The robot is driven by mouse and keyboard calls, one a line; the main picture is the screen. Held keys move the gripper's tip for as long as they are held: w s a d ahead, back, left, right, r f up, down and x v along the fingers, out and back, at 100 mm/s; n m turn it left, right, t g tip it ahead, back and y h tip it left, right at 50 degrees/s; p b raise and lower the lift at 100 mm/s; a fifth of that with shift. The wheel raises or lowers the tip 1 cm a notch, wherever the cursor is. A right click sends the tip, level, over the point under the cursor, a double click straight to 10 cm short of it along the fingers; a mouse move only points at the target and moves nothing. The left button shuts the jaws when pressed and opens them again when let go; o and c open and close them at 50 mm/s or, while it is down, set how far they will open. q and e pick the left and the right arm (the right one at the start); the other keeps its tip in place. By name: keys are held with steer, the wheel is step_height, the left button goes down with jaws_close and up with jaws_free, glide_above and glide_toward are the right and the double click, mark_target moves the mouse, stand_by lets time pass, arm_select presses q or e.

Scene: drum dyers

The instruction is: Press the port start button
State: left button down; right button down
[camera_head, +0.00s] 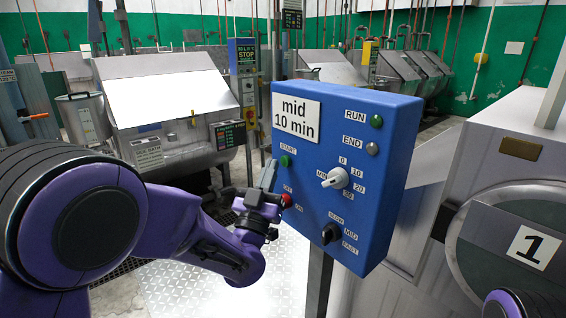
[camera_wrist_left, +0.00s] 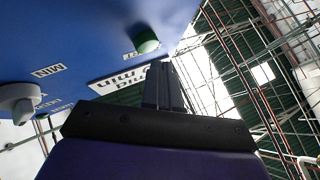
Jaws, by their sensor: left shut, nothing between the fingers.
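The blue control box (camera_head: 345,165) faces me with a sign reading "mid 10 min". Its green start button (camera_head: 284,161) sits under the START label on the left part of the face, and a green button (camera_wrist_left: 146,41) shows at the top of the left wrist view. My left gripper (camera_head: 268,175) is just left of and slightly below the start button, its fingers pointing up. In the left wrist view its closed fingers (camera_wrist_left: 164,84) hold nothing and end close to the green button; I cannot tell whether they touch it. My right gripper is out of view.
A red button (camera_head: 286,200) lies below the start button, close to my left gripper. A white knob (camera_head: 336,179) and a black knob (camera_head: 330,233) are farther right. A drum machine marked 1 (camera_head: 533,247) stands at the right, with steel machines behind.

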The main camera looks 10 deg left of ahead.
arm_select(q)
steer(key=shift+w, duration=0.1)
steer(key=shift+w+d, duration=0.25)
steer(key=shift+d, duration=0.05)
steer(key=shift+w+d+b, duration=0.25)
steer(key=shift+w+b, duration=0.1)
steer(key=shift+b, duration=0.05)
stand_by(0.9)
stand_by(0.3)
steer(key=shift+s+a+b, duration=0.35)
steer(key=shift+s+a, duration=0.2)
steer(key=shift+s, duration=0.15)
steer(key=shift+a, duration=0.1)
steer(key=shift+s+a+b, duration=0.45)
steer(key=shift+s+a, duration=0.3)
steer(key=shift+s, duration=0.25)
steer(key=shift+s+a+b, duration=0.4)
steer(key=shift+s+a, duration=0.3)
steer(key=shift+s, duration=0.25)
